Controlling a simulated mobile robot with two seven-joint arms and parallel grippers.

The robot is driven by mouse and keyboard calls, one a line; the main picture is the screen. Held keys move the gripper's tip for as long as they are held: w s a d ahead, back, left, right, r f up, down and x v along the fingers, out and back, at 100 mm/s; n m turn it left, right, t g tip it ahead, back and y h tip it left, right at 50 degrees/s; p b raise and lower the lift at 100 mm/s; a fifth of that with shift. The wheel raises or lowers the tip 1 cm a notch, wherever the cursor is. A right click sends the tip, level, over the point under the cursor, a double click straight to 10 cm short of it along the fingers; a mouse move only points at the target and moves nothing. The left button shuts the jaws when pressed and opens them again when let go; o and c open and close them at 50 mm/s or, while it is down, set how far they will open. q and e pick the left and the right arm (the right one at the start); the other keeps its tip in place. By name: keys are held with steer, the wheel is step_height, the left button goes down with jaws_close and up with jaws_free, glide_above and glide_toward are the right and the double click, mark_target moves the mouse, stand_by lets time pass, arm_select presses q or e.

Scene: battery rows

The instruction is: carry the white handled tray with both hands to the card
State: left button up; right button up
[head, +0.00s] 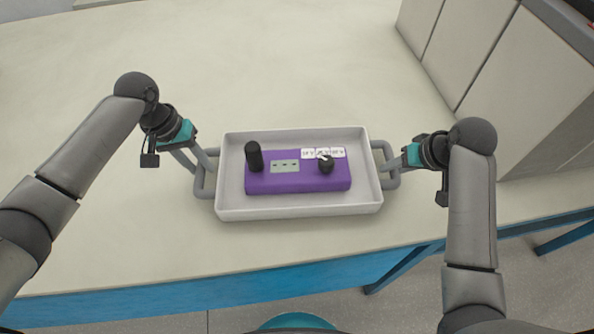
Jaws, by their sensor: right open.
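The white tray (300,212) sits on the pale table, with a grey loop handle at each short side. My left gripper (203,166) is at the left handle (199,188); whether its fingers are closed on the bar is unclear. My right gripper (391,165) is open at the right handle (390,180), with its fingers close to the bar. In the tray lies a purple block (300,184) with a grey label, white marked tiles, a black upright cylinder (254,156) and a dark knob (326,165). I see no card.
The table (290,70) is clear behind the tray and to its left. Pale cabinets (505,75) stand at the right. The table's blue front edge (200,297) runs below the tray.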

arm_select(q)
steer(key=shift+d+f, duration=0.2)
steer(key=shift+f, duration=0.7)
arm_select(e)
steer(key=shift+x, duration=0.95)
steer(key=shift+c, duration=0.2)
arm_select(q)
steer(key=c, duration=0.5)
arm_select(e)
steer(key=c, duration=0.4)
arm_select(q)
jaws_close()
arm_select(e)
jaws_close()
arm_select(q)
steer(key=shift+w+r, duration=0.1)
arm_select(e)
steer(key=shift+r, duration=0.1)
